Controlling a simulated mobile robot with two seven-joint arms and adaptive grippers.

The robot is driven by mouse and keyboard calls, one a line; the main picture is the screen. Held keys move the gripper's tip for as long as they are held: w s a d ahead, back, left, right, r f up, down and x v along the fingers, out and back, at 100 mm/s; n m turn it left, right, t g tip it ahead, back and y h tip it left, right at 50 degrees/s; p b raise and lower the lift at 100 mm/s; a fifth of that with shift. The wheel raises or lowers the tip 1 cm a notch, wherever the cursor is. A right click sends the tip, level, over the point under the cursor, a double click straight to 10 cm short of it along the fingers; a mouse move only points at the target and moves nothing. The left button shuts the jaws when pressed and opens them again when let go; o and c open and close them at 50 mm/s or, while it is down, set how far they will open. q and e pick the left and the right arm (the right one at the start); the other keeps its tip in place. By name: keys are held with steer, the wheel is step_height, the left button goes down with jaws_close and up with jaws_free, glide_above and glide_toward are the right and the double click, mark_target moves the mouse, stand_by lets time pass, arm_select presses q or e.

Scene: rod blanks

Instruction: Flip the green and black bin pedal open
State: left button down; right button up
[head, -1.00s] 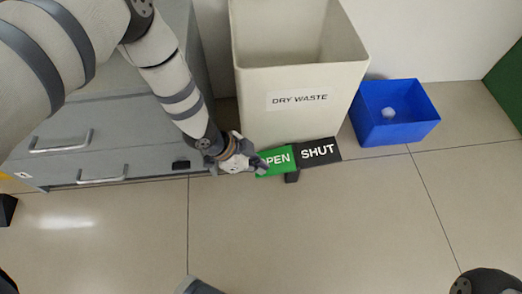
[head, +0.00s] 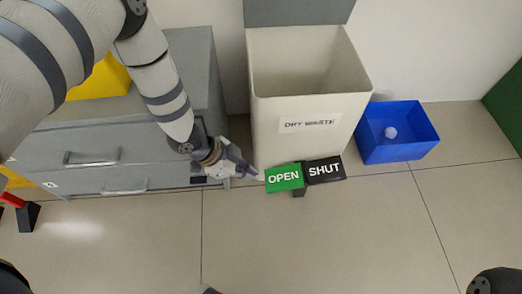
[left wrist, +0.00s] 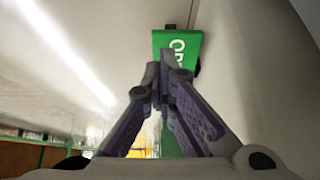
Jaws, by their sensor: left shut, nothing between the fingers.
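The pedal has a green OPEN half (head: 284,178) and a black SHUT half (head: 324,170) at the foot of the cream DRY WASTE bin (head: 305,145). I cannot tell which half is lower. The bin's mouth is uncovered, and a grey lid panel (head: 299,11) stands up behind it. My left gripper (head: 261,177) is shut and empty, its tips at the green half's left edge; contact is unclear. In the left wrist view the green half (left wrist: 178,42) shows beyond the shut fingers, which hide part of it. My right gripper is out of view.
A grey drawer cabinet (head: 95,152) stands left of the bin, close to my left arm. A blue bin (head: 396,140) with a small pale item in it stands right. Clear tiled floor (head: 330,240) lies in front of the pedal.

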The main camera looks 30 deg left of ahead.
arm_select(q)
steer(key=shift+s+a+r+p, duration=0.2)
steer(key=shift+s+a+r, duration=0.25)
steer(key=shift+a, duration=0.2)
steer(key=shift+s+a+r+p, duration=0.2)
steer(key=shift+s+a+r, duration=0.25)
steer(key=shift+a, duration=0.15)
